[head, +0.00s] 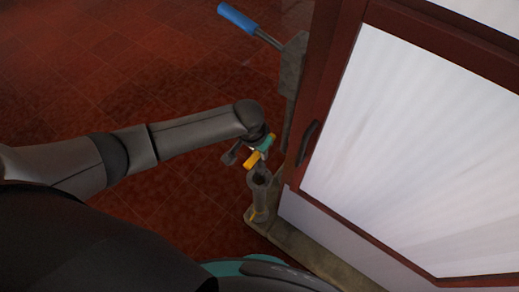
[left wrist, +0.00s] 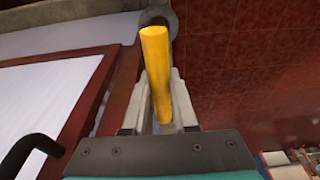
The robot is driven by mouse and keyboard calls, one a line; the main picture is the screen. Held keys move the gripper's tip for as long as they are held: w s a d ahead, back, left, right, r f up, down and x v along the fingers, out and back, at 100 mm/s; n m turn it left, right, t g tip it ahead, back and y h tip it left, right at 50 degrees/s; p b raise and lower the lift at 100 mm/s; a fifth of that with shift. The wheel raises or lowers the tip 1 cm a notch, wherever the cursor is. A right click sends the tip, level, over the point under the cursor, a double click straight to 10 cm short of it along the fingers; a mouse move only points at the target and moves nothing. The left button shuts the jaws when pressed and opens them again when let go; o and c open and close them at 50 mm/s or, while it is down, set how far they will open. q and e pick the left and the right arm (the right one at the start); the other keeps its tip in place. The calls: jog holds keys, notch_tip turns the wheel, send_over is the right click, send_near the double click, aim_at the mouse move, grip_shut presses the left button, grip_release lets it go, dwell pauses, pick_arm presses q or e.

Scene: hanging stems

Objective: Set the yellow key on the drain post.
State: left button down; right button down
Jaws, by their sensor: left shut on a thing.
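The yellow key (head: 251,160) is held in my left gripper (head: 256,153), just above the drain post. In the left wrist view the yellow key (left wrist: 156,70) runs between the two fingers and sticks out past their tips. My left gripper (left wrist: 160,88) is shut on it. The drain post (head: 260,205) is a grey upright pipe with a round, dark opening at its top. In the left wrist view its grey round top (left wrist: 158,13) shows just beyond the key's far end, partly covered by it. I cannot tell whether they touch. My right gripper is not in view.
A red-framed cabinet with white panels (head: 410,145) stands close to the right of the post, with a dark curved handle (head: 308,142). A blue-handled lever (head: 238,17) juts out behind. The post stands on a grey-brown ledge (head: 315,255). Red tiled floor lies open to the left.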

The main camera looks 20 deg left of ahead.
aim_at(258, 167)
pick_arm(q)
jog(key=shift+s+b+x, duration=0.2)
jog(key=shift+b+x, duration=0.95)
jog(key=shift+b, duration=0.05)
jog(key=shift+s+b+x, duration=0.25)
jog(key=shift+b+x, duration=0.85)
jog(key=shift+b, duration=0.1)
jog(key=shift+a+f, duration=0.15)
jog(key=shift+f, duration=0.25)
jog(key=shift+p, duration=0.9)
jog(key=shift+s+b+x, duration=0.15)
jog(key=shift+b+x, duration=0.35)
jog(key=shift+x, duration=0.4)
jog(key=shift+s+b+x, duration=0.2)
jog(key=shift+b+x, duration=0.25)
jog(key=shift+x, duration=0.4)
jog(key=shift+s+b+x, duration=0.15)
jog(key=shift+b+x, duration=0.35)
jog(key=shift+x, duration=0.4)
jog(key=shift+s+a+f, duration=0.1)
jog(key=shift+a+f, duration=0.1)
jog(key=shift+a, duration=0.05)
dwell(0.4)
jog(key=shift+c, duration=1.2)
grip_release()
